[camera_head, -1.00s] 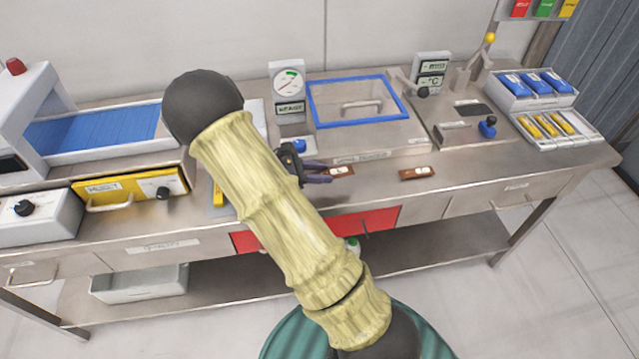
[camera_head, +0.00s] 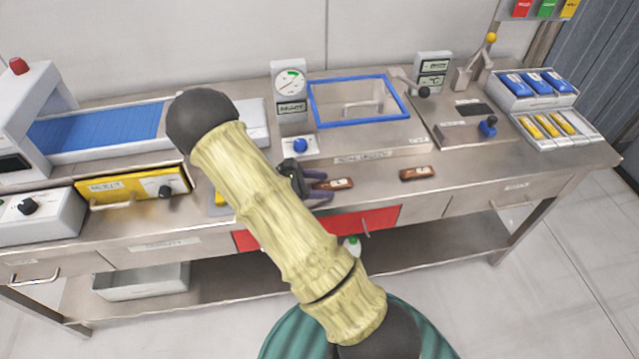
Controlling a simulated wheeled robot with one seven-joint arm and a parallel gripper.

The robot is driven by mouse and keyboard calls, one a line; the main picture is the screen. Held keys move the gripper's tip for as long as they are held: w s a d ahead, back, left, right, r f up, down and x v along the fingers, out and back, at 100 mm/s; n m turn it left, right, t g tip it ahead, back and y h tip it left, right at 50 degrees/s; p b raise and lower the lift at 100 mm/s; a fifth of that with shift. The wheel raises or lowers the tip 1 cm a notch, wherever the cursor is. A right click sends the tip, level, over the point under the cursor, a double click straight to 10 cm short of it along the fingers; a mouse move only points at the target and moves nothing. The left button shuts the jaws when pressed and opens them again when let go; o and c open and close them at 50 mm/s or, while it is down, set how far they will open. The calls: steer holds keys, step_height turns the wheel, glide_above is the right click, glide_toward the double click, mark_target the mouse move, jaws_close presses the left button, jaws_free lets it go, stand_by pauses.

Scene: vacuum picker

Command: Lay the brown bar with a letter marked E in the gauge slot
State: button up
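A brown bar (camera_head: 341,184) with a pale mark lies at the front of the worktop. A second brown bar (camera_head: 417,173), also with a pale mark, lies to its right. The letters are too small to read, so I cannot tell which is E. My gripper (camera_head: 322,185) is at the left bar, its dark purple fingers apart on either side of it. It looks open; contact with the bar is not clear. A white dial gauge (camera_head: 290,82) stands behind. I cannot make out a gauge slot. My arm hides part of the worktop.
A blue-framed chamber (camera_head: 312,103) is behind the bars. A blue button (camera_head: 300,145) is left of it. A blue conveyor (camera_head: 95,126) is at left.

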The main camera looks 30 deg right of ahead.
steer(key=shift+f+b, duration=0.1)
steer(key=shift+b, duration=0.25)
steer(key=v, duration=0.6)
steer(key=b+v, duration=0.1)
steer(key=v, duration=0.4)
steer(key=b+v, duration=0.1)
steer(key=v, duration=0.5)
steer(key=shift+s+a+r, duration=0.3)
steer(key=shift+r, duration=0.05)
steer(key=shift+d, duration=0.1)
steer(key=s+d+m+y, duration=0.1)
steer(key=s+y, duration=0.1)
steer(key=s+d+m+y, duration=0.1)
steer(key=y, duration=0.1)
steer(key=shift+s+d+f+m, duration=0.2)
steer(key=shift+s+d+m, duration=0.1)
steer(key=shift+s+d, duration=0.1)
steer(key=s+d+r+m+t+y, duration=0.1)
steer(key=s+r+m+t+y, duration=0.2)
steer(key=s+m+y, duration=0.6)
steer(key=s+m+t, duration=0.2)
steer(key=m, duration=0.2)
steer(key=shift+s, duration=0.3)
steer(key=shift+d+r, duration=0.1)
steer(key=shift+c, duration=0.2)
